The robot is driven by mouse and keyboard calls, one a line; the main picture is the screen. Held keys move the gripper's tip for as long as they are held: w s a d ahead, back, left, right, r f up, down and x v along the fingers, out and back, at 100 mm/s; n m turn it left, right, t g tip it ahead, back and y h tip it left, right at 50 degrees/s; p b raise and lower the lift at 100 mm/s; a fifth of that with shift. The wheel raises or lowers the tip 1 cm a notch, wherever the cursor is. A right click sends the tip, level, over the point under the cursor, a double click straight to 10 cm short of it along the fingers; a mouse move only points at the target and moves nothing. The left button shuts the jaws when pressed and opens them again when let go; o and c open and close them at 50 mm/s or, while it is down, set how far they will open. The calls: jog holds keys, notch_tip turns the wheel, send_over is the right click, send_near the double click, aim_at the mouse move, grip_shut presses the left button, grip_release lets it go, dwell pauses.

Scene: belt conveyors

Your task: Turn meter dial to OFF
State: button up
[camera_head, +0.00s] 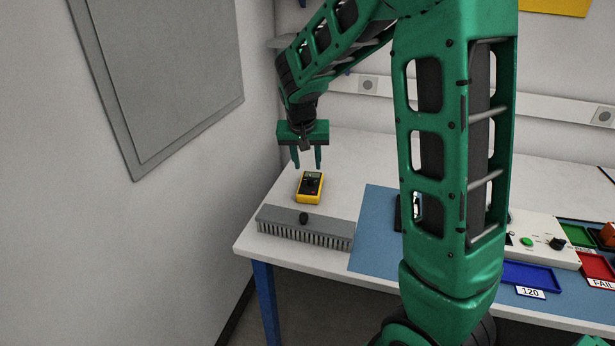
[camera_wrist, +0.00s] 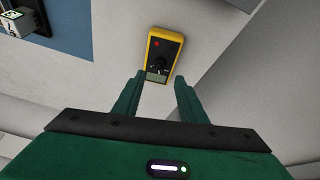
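The meter (camera_head: 310,187) is a small yellow and black handheld unit lying face up on the white bench near its left end. In the wrist view the meter (camera_wrist: 161,54) shows a dark round dial (camera_wrist: 159,63) in its middle, a red spot and a pale display at the end nearest my gripper. The dial's pointer setting is too small to read. My gripper (camera_head: 307,165) points down above the far end of the meter, fingers apart with nothing between them.
A blue mat (camera_head: 371,235) lies to the right, with a control box (camera_head: 543,238) and coloured trays beyond. A wall stands close on the left.

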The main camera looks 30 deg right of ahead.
aim_at(309, 178)
jog(key=x, duration=0.8)
grip_shut()
